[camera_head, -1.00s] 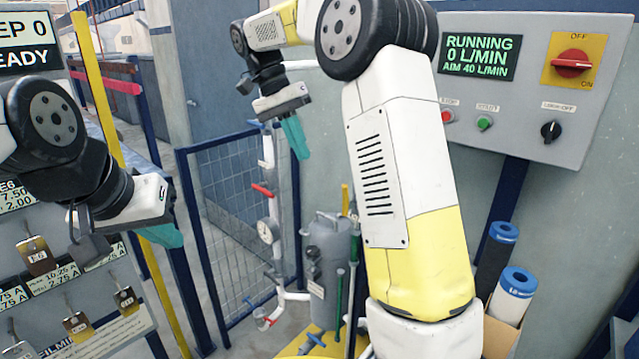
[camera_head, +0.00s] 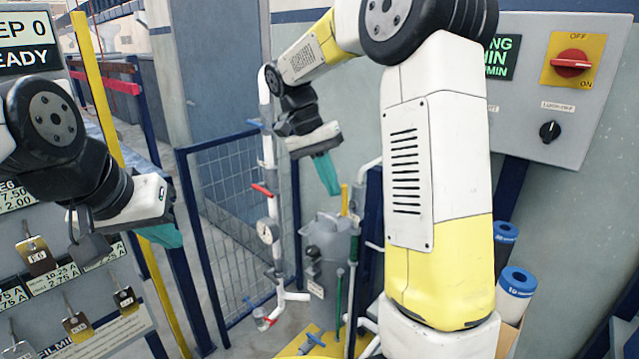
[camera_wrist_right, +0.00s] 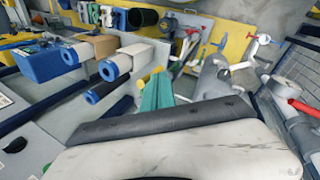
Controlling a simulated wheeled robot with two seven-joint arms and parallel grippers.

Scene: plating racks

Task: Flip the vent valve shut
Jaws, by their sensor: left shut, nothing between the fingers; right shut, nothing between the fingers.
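My right gripper (camera_head: 332,190) is shut and empty, its teal fingers pointing down above the grey filter vessel (camera_head: 325,240). The teal fingers also show in the right wrist view (camera_wrist_right: 157,92). A small upright yellow part (camera_head: 345,197) stands just right of and below the fingertips; a gap seems to remain. A red lever handle (camera_head: 262,190) sits on the white vertical pipe at left, and also shows in the right wrist view (camera_wrist_right: 304,108). A blue handle (camera_head: 315,340) is low in front. I cannot tell which is the vent valve. My left gripper (camera_head: 172,237) is shut and empty at the left.
A pressure gauge (camera_head: 267,232) is on the pipe left of the vessel. A blue mesh fence (camera_head: 225,215) stands behind it. A control panel (camera_head: 575,100) is at upper right, partly hidden by my right arm. Blue-ended rolls (camera_head: 516,285) stand at lower right.

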